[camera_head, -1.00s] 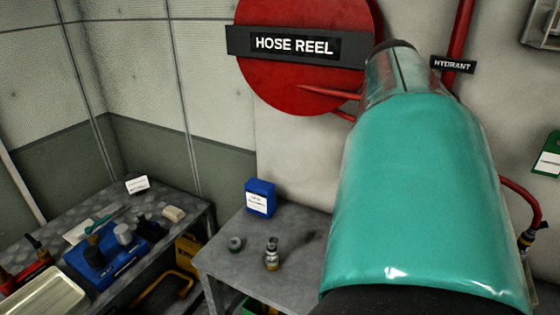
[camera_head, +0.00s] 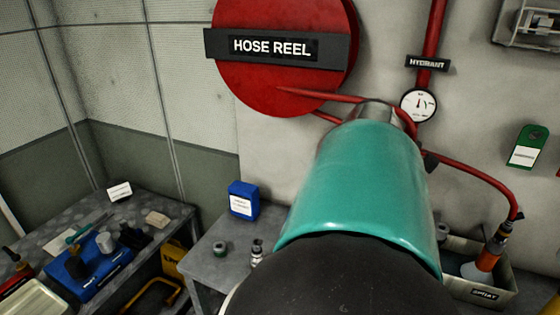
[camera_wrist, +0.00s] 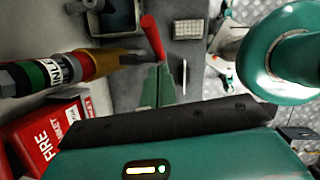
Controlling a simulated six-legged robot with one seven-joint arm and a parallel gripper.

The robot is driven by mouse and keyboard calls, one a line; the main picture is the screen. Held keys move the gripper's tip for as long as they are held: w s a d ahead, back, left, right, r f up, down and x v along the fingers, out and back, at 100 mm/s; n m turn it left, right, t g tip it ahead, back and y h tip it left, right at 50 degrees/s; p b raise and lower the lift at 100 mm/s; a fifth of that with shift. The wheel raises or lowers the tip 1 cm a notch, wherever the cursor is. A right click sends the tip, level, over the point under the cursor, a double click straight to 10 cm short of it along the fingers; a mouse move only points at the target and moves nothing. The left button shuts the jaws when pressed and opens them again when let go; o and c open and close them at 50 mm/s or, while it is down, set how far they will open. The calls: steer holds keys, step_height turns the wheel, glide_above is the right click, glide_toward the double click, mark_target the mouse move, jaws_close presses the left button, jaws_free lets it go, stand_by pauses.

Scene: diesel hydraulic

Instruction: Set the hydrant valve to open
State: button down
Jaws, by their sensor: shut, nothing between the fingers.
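In the wrist view the hydrant valve's red lever (camera_wrist: 152,38) stands out near the top middle, beside the end of a brass fitting (camera_wrist: 95,63). In the head view my arm hides the valve and the gripper. The hydrant sign (camera_head: 428,63) and a round gauge (camera_head: 418,105) show above it.
The hose reel (camera_head: 285,80) is left of my arm. A red fire box (camera_wrist: 50,130) is lower left in the wrist view.

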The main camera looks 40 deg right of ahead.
steer(key=shift+s+d+f, duration=0.3)
steer(key=shift+s+d, duration=0.1)
steer(key=shift+s, duration=0.1)
steer(key=shift+s+d+f, duration=0.25)
steer(key=shift+s+d, duration=0.1)
steer(key=shift+s, duration=0.1)
